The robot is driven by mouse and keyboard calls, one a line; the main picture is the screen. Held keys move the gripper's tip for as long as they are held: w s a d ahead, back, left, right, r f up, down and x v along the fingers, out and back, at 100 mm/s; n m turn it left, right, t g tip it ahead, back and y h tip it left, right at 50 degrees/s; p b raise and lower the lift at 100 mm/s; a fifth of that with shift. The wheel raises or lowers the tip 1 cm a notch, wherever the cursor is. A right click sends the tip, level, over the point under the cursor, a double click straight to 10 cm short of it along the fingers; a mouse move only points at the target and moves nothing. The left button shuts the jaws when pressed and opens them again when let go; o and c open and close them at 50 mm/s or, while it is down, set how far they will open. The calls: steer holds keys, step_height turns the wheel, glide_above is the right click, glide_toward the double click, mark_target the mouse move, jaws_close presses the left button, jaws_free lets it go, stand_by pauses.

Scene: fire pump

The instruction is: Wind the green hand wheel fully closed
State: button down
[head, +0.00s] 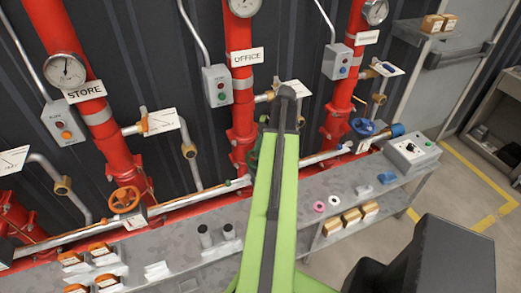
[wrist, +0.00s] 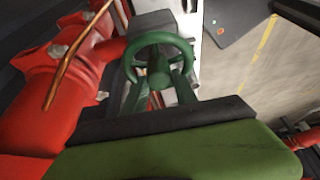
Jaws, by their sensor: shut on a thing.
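The green hand wheel (wrist: 158,66) shows in the wrist view, upper middle, with its round rim and hub facing the camera. My gripper (wrist: 159,86) reaches up to it from below, with one finger on each side of the hub at the lower part of the wheel. It is shut on the wheel; the exact contact is partly hidden. In the head view my green arm covers most of the wheel, and only a dark green edge (head: 253,157) shows left of the arm, by the OFFICE pipe. The gripper itself is hidden there.
Red pipes (head: 240,110) stand along the dark wall. An orange wheel (head: 125,199) is at the left and a blue wheel (head: 362,127) at the right. A grey bench (head: 205,262) holds small parts. A control box (head: 412,150) stands at its right end; open floor lies beyond.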

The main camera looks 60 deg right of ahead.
steer(key=shift+m, duration=0.6)
steer(key=m, duration=0.1)
steer(key=m+t+h, duration=0.1)
steer(key=shift+s+a+m, duration=0.2)
steer(key=shift+a+m, duration=0.1)
steer(key=shift+m+h, duration=0.5)
steer(key=shift+m, duration=0.6)
steer(key=m+h, duration=0.1)
steer(key=m, duration=0.2)
steer(key=shift+w+d+t, duration=0.1)
steer(key=shift+d+t, duration=0.05)
steer(key=shift+t, duration=0.25)
steer(key=c, duration=1.1)
jaws_free()
